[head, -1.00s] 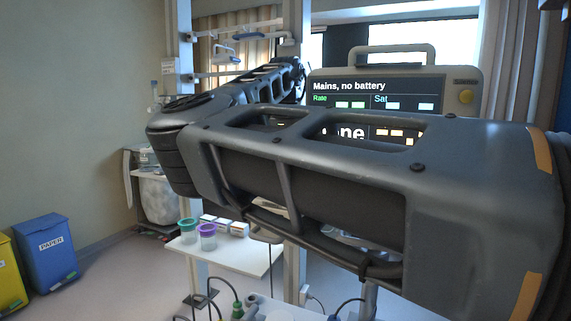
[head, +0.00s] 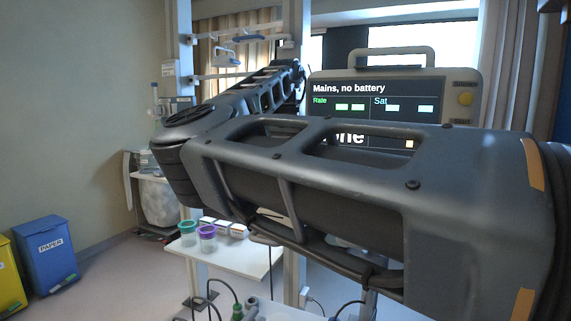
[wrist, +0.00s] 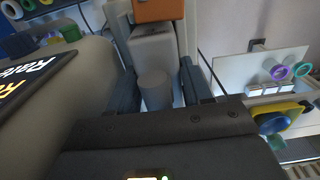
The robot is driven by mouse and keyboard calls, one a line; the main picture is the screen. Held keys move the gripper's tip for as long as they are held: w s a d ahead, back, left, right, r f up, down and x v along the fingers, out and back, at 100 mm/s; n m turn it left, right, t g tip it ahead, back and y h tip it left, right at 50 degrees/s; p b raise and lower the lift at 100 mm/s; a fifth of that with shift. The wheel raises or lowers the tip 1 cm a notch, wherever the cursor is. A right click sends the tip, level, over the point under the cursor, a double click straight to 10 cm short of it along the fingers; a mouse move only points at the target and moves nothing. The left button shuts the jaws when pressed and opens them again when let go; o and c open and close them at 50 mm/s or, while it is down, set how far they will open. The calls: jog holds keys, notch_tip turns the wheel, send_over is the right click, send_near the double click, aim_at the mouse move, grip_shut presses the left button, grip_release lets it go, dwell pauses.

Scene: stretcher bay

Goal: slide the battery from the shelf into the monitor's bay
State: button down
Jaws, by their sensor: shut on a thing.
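The monitor (head: 464,83) stands behind my arm in the head view, its screen reading "Mains, no battery". In the wrist view the monitor (wrist: 95,90) fills the left side, close beside my gripper (wrist: 156,76). The two dark fingers are shut on a pale grey block with a grey round stub toward me, which looks like the battery (wrist: 153,47). An orange part (wrist: 157,9) shows at its far end; I cannot tell whether it belongs to the block. The bay opening is not visible. In the head view my arm hides the gripper.
A white shelf (head: 240,262) holds a green cup (head: 188,233), a purple cup (head: 207,238) and several small pale boxes; the shelf also shows at right in the wrist view (wrist: 230,75). Upright posts stand beside the monitor. A blue paper bin (head: 48,255) is at far left.

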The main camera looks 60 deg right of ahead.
jog(key=shift+f, duration=0.8)
dwell(0.5)
jog(key=shift+r, duration=0.15)
jog(key=shift+r, duration=0.7)
dwell(0.6)
jog(key=shift+f, duration=0.85)
dwell(0.7)
jog(key=shift+r, duration=0.1)
jog(key=shift+r, duration=0.75)
jog(key=shift+c, duration=2)
grip_release()
jog(key=shift+f, duration=0.1)
